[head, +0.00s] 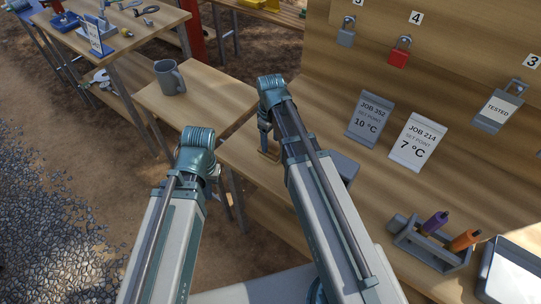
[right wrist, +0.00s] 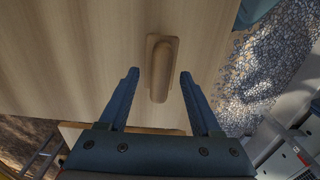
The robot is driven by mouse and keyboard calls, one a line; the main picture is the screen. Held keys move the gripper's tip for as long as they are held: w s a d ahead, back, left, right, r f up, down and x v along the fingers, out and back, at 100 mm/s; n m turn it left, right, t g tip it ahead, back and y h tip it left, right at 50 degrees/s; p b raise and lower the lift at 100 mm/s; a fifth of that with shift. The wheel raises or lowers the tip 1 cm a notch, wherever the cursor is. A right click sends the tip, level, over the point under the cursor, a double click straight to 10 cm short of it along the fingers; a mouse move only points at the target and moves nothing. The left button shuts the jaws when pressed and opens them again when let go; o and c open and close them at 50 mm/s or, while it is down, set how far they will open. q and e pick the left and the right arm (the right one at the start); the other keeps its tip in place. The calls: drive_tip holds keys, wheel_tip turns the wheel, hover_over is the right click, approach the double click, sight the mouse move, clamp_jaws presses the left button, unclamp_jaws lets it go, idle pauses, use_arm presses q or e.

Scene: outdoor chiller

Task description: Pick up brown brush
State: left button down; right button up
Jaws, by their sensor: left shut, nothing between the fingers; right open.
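The brown brush (right wrist: 161,68), a tan block with a rounded grip, lies on a wooden bench top in the right wrist view. In the head view only a small tan part of it (head: 268,155) shows below my right gripper (head: 265,138). My right gripper (right wrist: 159,75) is open, its two fingers on either side of the brush's lower part in the picture, with gaps on both sides. I cannot tell how high the fingers are above the bench. My left gripper (head: 227,192) is shut and empty, mostly hidden behind its own arm, away from the brush.
A grey mug (head: 169,77) stands on a lower wooden table. On the bench are two job signs (head: 369,119) (head: 417,142), a grey holder (head: 430,241) with purple and orange tools, and a tray (head: 512,272). Padlocks (head: 399,54) hang on the back board.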

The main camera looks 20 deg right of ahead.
drive_tip(key=shift+f, duration=0.6)
use_arm(q)
drive_tip(key=shift+f, duration=0.5)
use_arm(e)
drive_tip(key=shift+r, duration=0.1)
clamp_jaws()
use_arm(q)
drive_tip(key=shift+r, duration=0.2)
use_arm(e)
drive_tip(key=shift+r, duration=0.2)
